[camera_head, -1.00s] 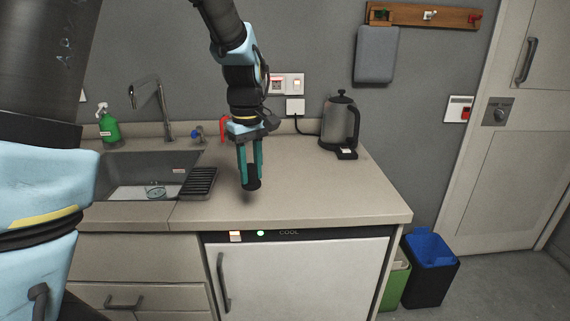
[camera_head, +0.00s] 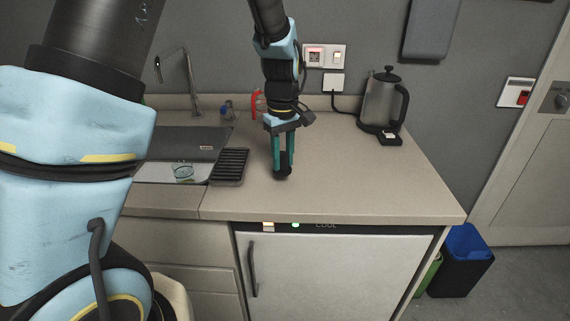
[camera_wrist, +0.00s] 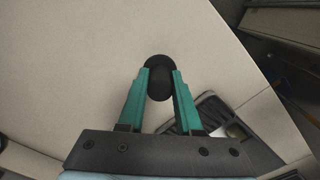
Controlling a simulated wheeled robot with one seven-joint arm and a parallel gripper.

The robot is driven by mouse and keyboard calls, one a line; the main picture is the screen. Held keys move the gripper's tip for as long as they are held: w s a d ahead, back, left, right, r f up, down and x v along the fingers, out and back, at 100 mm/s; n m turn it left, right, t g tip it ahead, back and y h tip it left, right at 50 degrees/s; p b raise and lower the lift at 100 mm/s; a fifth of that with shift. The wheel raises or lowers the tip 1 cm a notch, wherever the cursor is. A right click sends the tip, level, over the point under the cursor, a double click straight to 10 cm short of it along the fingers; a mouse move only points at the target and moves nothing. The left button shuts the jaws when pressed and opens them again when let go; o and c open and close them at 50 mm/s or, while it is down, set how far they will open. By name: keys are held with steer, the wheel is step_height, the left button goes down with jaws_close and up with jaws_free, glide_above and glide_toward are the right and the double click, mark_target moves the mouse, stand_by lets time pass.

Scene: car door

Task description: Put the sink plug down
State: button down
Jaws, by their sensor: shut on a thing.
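The sink plug is a dark, rounded piece (camera_wrist: 159,80) between my fingertips in the wrist view. It also shows as a dark shape (camera_head: 283,172) at the fingertips in the head view. My gripper (camera_head: 283,163), with teal fingers, is shut on it and points down over the counter (camera_head: 350,190), right of the sink. In the wrist view my gripper (camera_wrist: 160,85) has the plug at its tips. The plug is at or just above the counter top; I cannot tell whether it touches. Its underside is hidden.
A black ribbed rack (camera_head: 230,166) lies left of my gripper, beside the sink (camera_head: 185,142). A kettle (camera_head: 381,100) stands at the back right. A tap (camera_head: 188,80) and a red item (camera_head: 256,102) are behind. The counter right of my gripper is clear.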

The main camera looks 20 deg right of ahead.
mark_target(283, 168)
steer(key=shift+f+p, duration=0.3)
steer(key=shift+f, duration=1.35)
steer(key=shift+f, duration=0.1)
steer(key=c, duration=0.6)
jaws_free()
step_height(283, 168, up, 12)
steer(key=shift+r+b, duration=0.15)
steer(key=shift+b, duration=1)
steer(key=s+a+f+m, duration=0.1)
steer(key=a, duration=0.9)
steer(key=s+a+f+m+t, duration=0.1)
steer(key=a+f, duration=0.1)
steer(key=a, duration=0.8)
steer(key=s+a+f+m, duration=0.1)
steer(key=s+a+f, duration=0.1)
steer(key=a, duration=0.8)
steer(key=shift+a+f+t, duration=0.15)
steer(key=shift+f+t, duration=0.05)
steer(key=shift+t, duration=0.1)
